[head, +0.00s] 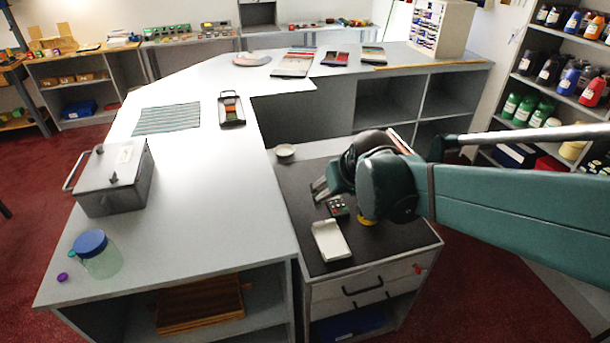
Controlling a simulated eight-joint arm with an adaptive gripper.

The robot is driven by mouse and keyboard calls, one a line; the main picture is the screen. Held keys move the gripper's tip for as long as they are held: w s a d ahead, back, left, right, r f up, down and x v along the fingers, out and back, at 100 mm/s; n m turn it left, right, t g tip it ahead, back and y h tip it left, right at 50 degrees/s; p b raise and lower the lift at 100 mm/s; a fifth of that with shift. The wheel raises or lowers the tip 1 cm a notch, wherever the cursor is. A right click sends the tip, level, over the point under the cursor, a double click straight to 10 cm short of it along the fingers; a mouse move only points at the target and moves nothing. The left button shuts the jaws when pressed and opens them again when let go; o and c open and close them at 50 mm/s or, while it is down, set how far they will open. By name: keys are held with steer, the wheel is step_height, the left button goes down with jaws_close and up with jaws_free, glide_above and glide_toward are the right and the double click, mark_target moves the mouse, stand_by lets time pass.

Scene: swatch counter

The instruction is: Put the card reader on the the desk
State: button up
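The card reader (338,207) is a small dark device with a keypad. It lies on the dark top of a low drawer cabinet (290,190), behind a white pad. My gripper (317,190) is over the same cabinet top, just left of and behind the card reader. Its grey fingers point left and look apart, with nothing visible between them. Part of the card reader's right side is close to my dark wrist in the picture. The desk appears to be the long pale grey counter (190,210) left of the cabinet, with a wide bare top.
The white pad (330,241), a small bowl (285,150) and a yellow item (367,221) are on the cabinet. The counter holds a grey metal box (113,180), a blue-lidded jar (98,256), a striped mat (167,118) and a black tray (231,110). Its front middle is clear.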

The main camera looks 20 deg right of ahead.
steer(key=s+a+r, duration=0.2)
steer(key=s, duration=0.6)
steer(key=s+a+r, duration=0.1)
steer(key=s+a, duration=0.2)
steer(key=s, duration=0.5)
steer(key=shift+s+r+t, duration=0.3)
steer(key=shift+s+r, duration=0.05)
steer(key=shift+r, duration=0.05)
stand_by(0.7)
